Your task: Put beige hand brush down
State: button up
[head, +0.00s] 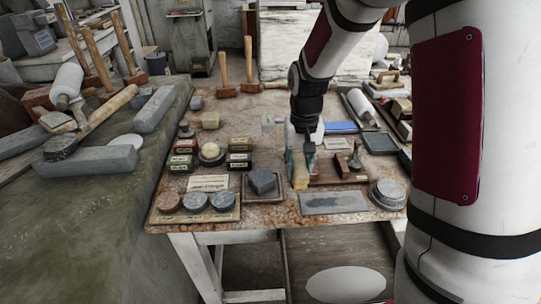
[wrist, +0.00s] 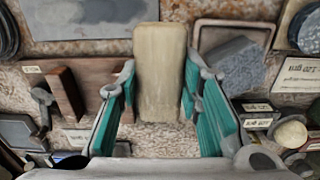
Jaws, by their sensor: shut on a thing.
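The beige hand brush (head: 300,178) is a pale, rounded block below my gripper (head: 299,158) in the head view. In the wrist view the brush (wrist: 160,70) stands out between the two green-padded fingers of my gripper (wrist: 160,88), which are shut on it. The brush is over the stone-topped table (head: 262,220), between a dark stone on a tray and a brown wooden board. I cannot tell whether its lower end touches the table. Its upper part is hidden by the gripper in the head view.
The dark stone (head: 262,181) lies just left of the brush, the wooden board (head: 336,172) just right. A grey slab (head: 334,203) and stacked round stones (head: 387,194) lie near the front edge. Small labelled boxes (head: 239,161) stand at left. Bare tabletop shows in front of the brush.

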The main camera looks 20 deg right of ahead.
jog(key=w, duration=0.4)
jog(key=w+a+f, duration=0.1)
jog(key=w, duration=0.4)
jog(key=w+a, duration=0.1)
jog(key=w, duration=0.3)
jog(key=shift+w+a+f, duration=0.1)
jog(key=shift+w+f, duration=0.1)
jog(key=shift+w, duration=0.1)
jog(key=shift+w+f, duration=0.1)
jog(key=shift+f, duration=1.6)
jog(key=shift+f, duration=0.2)
jog(key=o, duration=1)
jog(key=shift+o, duration=0.2)
